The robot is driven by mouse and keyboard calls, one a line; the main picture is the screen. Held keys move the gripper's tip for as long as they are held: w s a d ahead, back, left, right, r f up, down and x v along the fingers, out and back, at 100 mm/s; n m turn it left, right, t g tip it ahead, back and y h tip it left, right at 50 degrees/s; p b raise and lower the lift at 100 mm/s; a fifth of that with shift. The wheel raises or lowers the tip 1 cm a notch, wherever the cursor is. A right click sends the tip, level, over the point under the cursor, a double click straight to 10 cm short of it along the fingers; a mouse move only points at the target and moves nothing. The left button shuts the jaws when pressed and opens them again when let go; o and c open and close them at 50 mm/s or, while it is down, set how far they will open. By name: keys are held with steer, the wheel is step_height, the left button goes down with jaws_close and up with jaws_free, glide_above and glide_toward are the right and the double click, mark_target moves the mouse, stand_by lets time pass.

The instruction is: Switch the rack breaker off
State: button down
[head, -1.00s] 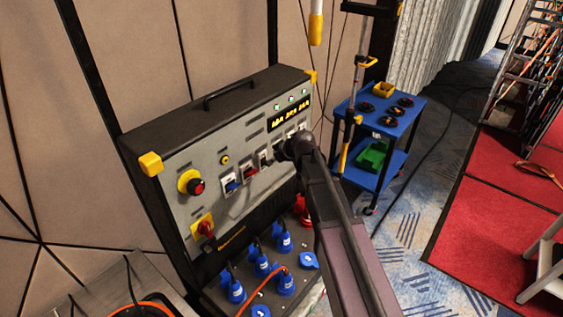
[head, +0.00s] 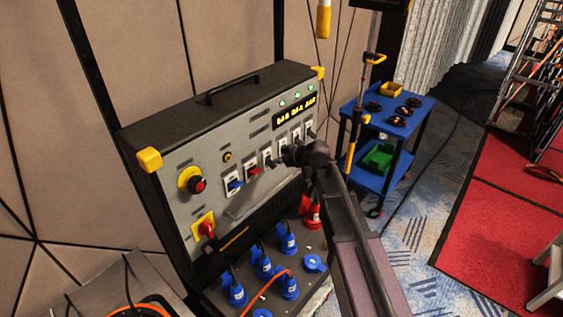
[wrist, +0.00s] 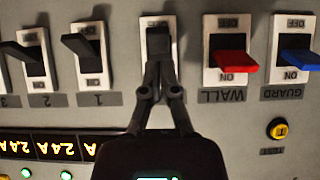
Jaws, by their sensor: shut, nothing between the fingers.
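A row of breakers appears upside down in the wrist view. Between the breaker marked 1 (wrist: 90,50) and the WALL breaker with a red lever (wrist: 232,62) is a breaker with a dark lever (wrist: 158,38). My fingers hide its label, so I cannot read whether it says rack. My gripper (wrist: 158,66) is shut and empty, its fingertips at the lower part of this breaker in the picture. I cannot tell whether they touch the lever. In the head view my gripper (head: 283,158) is at the panel, partly hidden by my wrist.
The GUARD breaker with a blue lever (wrist: 297,56) is beyond WALL. The power cabinet (head: 167,200) also has a red push button (head: 197,185), a red rotary switch (head: 206,228) and blue plugs (head: 263,265) below. A blue cart (head: 400,130) stands to the right.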

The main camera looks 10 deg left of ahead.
steer(key=shift+a+r+p, duration=0.1)
steer(key=shift+r+p, duration=0.35)
steer(key=shift+r, duration=0.1)
steer(key=shift+s, duration=0.1)
steer(key=s+d+r+p, duration=0.3)
steer(key=s+d, duration=0.2)
steer(key=d, duration=0.3)
stand_by(0.5)
steer(key=shift+d+f, duration=0.1)
steer(key=shift+d, duration=0.05)
steer(key=s+d+f+m+g+h+b, duration=0.1)
steer(key=s+d+f+m+h, duration=0.3)
steer(key=s+d, duration=0.5)
steer(key=s+d+f+m+g+h+b, duration=0.2)
steer(key=s+d+f+m+g+h, duration=0.2)
steer(key=s+d+m, duration=0.4)
steer(key=s+d+f+h, duration=0.1)
steer(key=d+f, duration=0.1)
steer(key=d, duration=0.5)
steer(key=shift+f+g, duration=0.25)
steer(key=shift+g, duration=0.05)
